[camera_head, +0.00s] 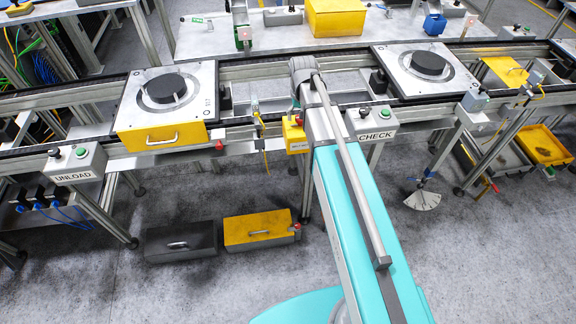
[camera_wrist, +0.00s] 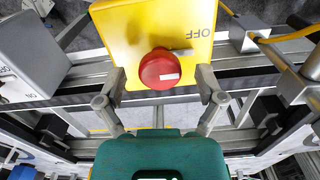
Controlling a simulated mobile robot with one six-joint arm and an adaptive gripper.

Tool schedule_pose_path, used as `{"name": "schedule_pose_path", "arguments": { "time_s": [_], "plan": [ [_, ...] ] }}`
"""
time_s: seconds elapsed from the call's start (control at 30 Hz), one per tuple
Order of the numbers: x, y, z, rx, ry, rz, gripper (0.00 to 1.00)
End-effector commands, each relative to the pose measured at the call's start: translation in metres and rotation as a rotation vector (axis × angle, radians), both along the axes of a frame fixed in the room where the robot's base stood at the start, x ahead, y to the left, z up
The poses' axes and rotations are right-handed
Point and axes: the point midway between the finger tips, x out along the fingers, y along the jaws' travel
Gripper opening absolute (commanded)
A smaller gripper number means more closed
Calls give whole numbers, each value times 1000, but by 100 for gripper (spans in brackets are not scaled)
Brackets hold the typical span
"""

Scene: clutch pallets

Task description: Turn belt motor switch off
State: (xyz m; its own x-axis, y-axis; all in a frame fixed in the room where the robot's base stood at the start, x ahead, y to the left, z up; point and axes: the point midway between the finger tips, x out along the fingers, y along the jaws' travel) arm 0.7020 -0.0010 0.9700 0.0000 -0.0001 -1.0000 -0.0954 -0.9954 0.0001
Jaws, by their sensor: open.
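The belt motor switch is a yellow box (camera_wrist: 150,25) with a round red knob (camera_wrist: 161,69) and the label OFF, which appears upside down in the wrist view. A white mark shows on the knob's face. My gripper (camera_wrist: 161,74) is open, with one finger on each side of the knob; I cannot tell whether they touch it. In the head view the yellow switch box (camera_head: 294,134) hangs at the conveyor's front edge, partly hidden by my arm. My gripper is hidden there behind the arm.
A grey CHECK box (camera_head: 371,121) stands close right of my arm, and an UNLOAD box (camera_head: 77,160) is at the left. Pallets with black clutch discs (camera_head: 166,90) sit on the conveyor. A yellow case (camera_head: 262,229) and a dark case (camera_head: 181,241) lie on the floor.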

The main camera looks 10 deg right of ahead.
Motion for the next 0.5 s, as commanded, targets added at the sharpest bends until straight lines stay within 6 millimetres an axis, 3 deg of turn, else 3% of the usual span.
{"name": "schedule_pose_path", "arguments": {
  "time_s": [0.5],
  "plan": [
    [0,0,0,0,0,-337,88]
  ]
}}
